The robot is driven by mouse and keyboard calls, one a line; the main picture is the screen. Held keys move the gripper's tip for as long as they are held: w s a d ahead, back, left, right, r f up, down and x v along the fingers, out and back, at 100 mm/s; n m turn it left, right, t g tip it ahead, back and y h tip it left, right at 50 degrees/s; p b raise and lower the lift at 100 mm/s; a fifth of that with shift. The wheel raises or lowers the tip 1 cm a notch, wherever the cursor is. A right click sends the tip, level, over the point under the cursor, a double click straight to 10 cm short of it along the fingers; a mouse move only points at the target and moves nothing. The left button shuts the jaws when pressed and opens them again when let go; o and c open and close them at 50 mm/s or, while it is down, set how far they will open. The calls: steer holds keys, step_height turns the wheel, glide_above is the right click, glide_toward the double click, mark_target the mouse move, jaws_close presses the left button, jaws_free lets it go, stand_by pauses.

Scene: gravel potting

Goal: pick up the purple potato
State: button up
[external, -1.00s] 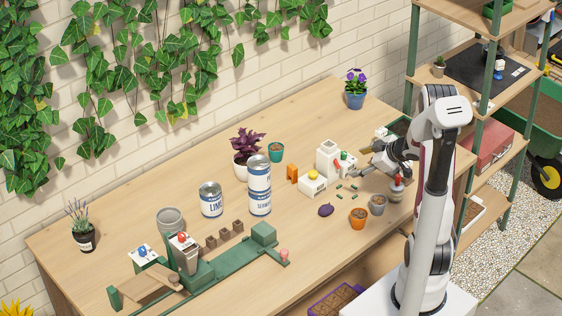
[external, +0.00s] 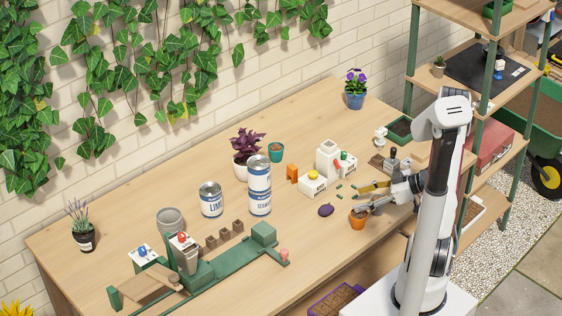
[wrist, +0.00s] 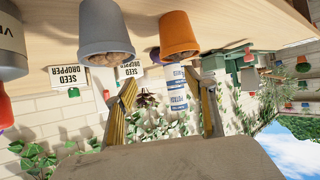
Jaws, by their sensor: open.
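The purple potato (external: 326,210) lies on the wooden table (external: 290,245) in the external view, left of the orange pot (external: 359,217). In the wrist view a small part of the potato (wrist: 154,54) shows beside the orange pot (wrist: 179,36), which hides most of it. My gripper (external: 366,197) is open and empty, low near the pots and to the right of the potato, apart from it. In the wrist view its two fingers (wrist: 165,88) are spread wide.
A grey pot (wrist: 104,36) stands beside the orange pot, close to my gripper. Tall cans (external: 259,186) stand farther left. The table in front of the potato is clear.

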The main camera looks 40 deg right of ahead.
mark_target(332, 207)
steer(key=shift+w, duration=0.1)
steer(key=shift+x, duration=3.35)
steer(key=shift+f, duration=0.1)
steer(key=shift+x, duration=2.55)
steer(key=shift+a, duration=0.2)
steer(key=c, duration=1.2)
